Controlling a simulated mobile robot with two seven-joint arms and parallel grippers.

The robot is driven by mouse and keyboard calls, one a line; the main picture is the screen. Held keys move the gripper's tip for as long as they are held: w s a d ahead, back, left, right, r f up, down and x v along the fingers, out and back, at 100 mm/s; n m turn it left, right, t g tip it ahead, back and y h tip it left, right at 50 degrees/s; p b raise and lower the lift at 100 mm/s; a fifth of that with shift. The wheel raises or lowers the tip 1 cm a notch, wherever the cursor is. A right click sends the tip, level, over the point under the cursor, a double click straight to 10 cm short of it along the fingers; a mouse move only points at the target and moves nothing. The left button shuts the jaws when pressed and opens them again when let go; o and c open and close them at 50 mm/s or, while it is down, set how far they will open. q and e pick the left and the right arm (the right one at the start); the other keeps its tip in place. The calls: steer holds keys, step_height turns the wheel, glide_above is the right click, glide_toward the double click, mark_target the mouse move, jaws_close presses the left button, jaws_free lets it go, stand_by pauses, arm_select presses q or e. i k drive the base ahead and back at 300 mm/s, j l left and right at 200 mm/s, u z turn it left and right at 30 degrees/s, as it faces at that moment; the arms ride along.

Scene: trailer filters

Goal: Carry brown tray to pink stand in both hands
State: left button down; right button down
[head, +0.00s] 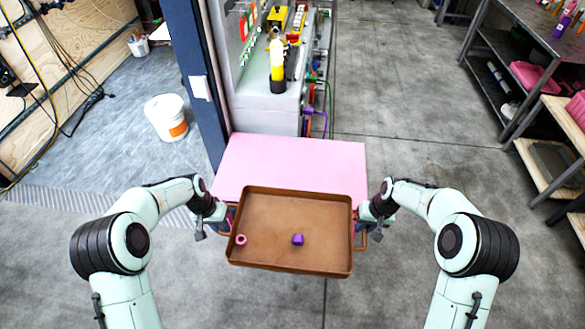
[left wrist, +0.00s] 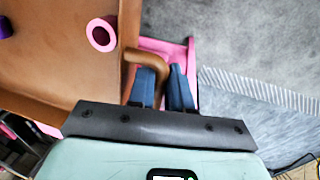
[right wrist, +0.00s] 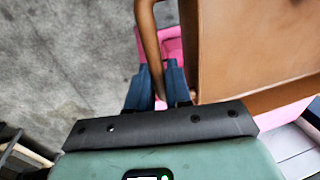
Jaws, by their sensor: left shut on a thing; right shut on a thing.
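The brown tray (head: 270,215) is in the middle of the head view, slightly tilted in the picture, with a pink ring (head: 241,240) and a purple block (head: 298,240) lying in it. The pink stand (head: 290,160) is behind the tray, and the tray covers part of its near side in the picture. My left gripper (left wrist: 162,85) is shut on the tray's left handle (left wrist: 150,62). My right gripper (right wrist: 158,85) is shut on the tray's right handle (right wrist: 148,35). The ring also shows in the left wrist view (left wrist: 92,36).
A grey machine (head: 268,100) with a yellow and black part stands behind the pink stand, beside a dark blue post (head: 195,70). A white bucket (head: 166,117) is on the floor at left. Shelves (head: 520,80) stand at right. The floor between is clear.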

mark_target(292, 168)
steer(key=i, duration=1)
